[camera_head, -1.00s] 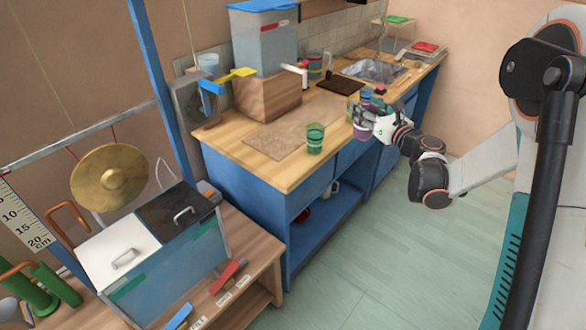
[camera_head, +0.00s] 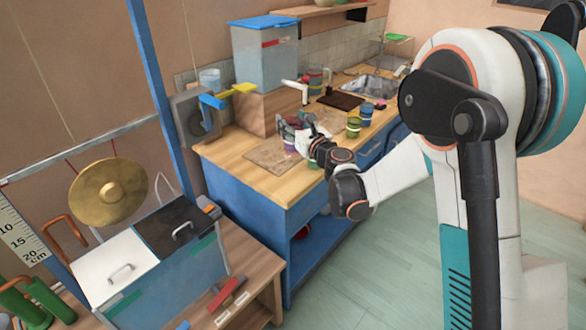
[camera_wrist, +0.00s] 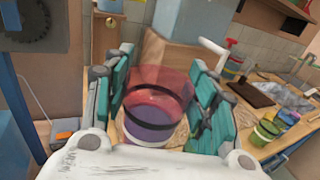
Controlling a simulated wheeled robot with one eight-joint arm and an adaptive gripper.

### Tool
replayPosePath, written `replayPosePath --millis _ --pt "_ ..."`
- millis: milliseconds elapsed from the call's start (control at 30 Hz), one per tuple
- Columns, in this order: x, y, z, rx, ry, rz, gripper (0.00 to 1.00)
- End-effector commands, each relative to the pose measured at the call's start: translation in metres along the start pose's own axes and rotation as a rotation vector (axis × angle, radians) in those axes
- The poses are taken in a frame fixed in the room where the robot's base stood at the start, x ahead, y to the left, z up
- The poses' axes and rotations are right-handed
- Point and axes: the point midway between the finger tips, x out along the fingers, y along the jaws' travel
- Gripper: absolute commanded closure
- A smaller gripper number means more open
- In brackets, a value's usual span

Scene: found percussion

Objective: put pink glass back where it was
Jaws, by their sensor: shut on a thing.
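The pink glass (camera_wrist: 160,90) is translucent, with dark bands and a purple lower part, and sits between the teal fingers of my gripper (camera_wrist: 163,98) in the wrist view. My gripper is shut on it. In the head view my gripper (camera_head: 293,130) is over the wooden counter, at the right side of the brown mat. Only the purple lower part of the glass (camera_head: 290,148) shows there. I cannot tell whether its base touches the surface.
The brown mat (camera_head: 266,158) lies on the counter (camera_head: 230,146). A yellow-green glass (camera_head: 353,127) and a blue-topped glass (camera_head: 366,115) stand to the right. Behind are a wooden block (camera_head: 262,110) with a clear blue-lidded bin, and a yellow-and-blue tool. Some green shows below my gripper, mostly hidden.

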Motion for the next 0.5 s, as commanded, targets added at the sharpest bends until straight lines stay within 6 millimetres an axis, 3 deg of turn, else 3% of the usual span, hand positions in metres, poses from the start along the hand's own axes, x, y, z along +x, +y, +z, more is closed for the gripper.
replayPosePath --millis 33,300,500 --pt "0.000 0.000 -0.016 0.000 0.000 0.000 1.00" --pt "0.000 -0.001 -0.075 0.000 0.000 0.000 1.00" --pt "0.000 -0.001 -0.096 0.000 0.000 0.000 1.00"
